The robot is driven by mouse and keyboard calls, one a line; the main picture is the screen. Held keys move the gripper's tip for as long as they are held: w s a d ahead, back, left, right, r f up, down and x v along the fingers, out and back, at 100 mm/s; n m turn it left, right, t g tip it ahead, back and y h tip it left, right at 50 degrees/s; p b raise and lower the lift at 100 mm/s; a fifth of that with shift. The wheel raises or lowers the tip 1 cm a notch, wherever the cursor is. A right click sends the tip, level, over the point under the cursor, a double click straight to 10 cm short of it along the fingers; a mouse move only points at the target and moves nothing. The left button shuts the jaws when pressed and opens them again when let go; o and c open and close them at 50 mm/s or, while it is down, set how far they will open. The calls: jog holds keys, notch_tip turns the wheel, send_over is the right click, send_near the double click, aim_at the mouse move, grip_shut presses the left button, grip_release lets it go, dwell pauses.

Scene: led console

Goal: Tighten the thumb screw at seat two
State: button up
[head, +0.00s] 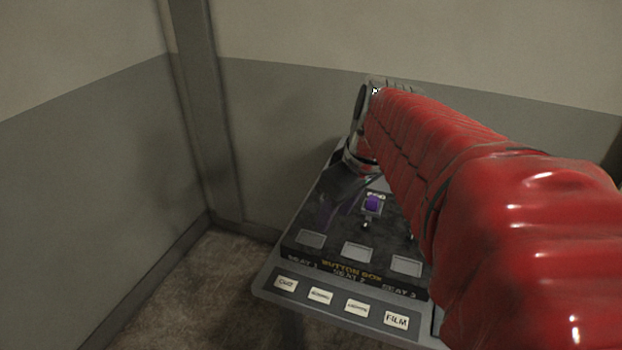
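My red-sleeved arm hides the console's right side.
Pale rectangular plates (355,252) line the front of the console top. A lower front ledge carries several labelled keys, one marked film (396,320). Grey walls (90,170) and a corner post (205,110) stand behind and left. Carpeted floor (215,280) is clear at left.

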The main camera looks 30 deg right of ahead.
jog(key=n+y, duration=0.1)
jog(key=n, duration=0.1)
send_over(366, 224)
jog(key=s+d, duration=0.3)
jog(key=s, duration=0.3)
jog(key=shift+w+a+r, duration=0.15)
jog(key=shift+a+r, duration=0.05)
jog(key=shift+f, duration=0.1)
jog(key=x, duration=1.3)
jog(key=shift+w+a+f, duration=0.15)
jog(key=shift+w+a, duration=0.05)
jog(key=shift+w, duration=0.15)
jog(key=shift+a, duration=0.1)
grip_shut()
